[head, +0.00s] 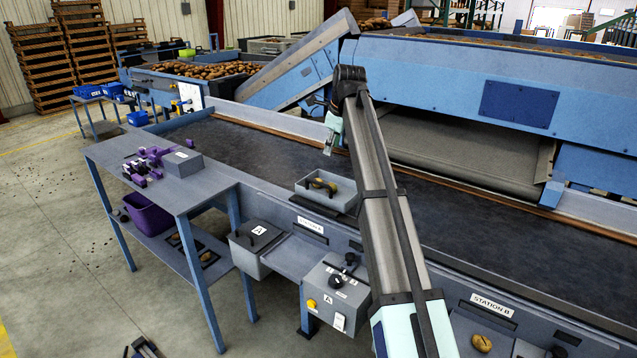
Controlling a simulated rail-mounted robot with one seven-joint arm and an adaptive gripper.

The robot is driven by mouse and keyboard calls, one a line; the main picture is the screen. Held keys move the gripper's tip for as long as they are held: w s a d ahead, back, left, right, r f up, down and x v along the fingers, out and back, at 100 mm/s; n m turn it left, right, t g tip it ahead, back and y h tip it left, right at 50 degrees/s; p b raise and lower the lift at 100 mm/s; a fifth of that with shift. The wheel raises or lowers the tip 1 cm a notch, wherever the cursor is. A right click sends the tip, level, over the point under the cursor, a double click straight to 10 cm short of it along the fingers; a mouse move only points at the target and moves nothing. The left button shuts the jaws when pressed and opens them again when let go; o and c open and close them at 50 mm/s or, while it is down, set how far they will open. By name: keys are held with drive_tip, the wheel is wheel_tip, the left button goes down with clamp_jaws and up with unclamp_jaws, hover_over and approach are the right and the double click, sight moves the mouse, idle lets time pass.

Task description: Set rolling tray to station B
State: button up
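A small grey open tray (341,196), which looks like the rolling tray, sits at the near edge of the dark belt, just above a label (311,225) that seems to read STATION A. It holds something yellowish and dark, perhaps a potato with a dark handle. The STATION B label (493,305) is on the front panel at the lower right, with a potato in a recess below it. My gripper (328,150) hangs above the belt, behind and above the tray in the picture, apart from it. Its fingers are too small to judge. My arm hides part of the belt and front rail between the stations.
A control box marked A (335,290) and a lidded grey bin (256,248) sit below station A. A side table (140,150) with purple pieces and a grey box stands left. The blue grader housing (460,80) rises behind the belt. The visible belt (480,215) looks clear.

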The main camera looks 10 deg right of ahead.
drive_tip(key=s+m, duration=0.1)
drive_tip(key=p, duration=0.4)
approach(317, 182)
drive_tip(key=shift+m+t+y, duration=0.3)
drive_tip(key=shift+t, duration=0.1)
drive_tip(key=x, duration=0.8)
drive_tip(key=shift+s+d+f, duration=0.2)
clamp_jaws()
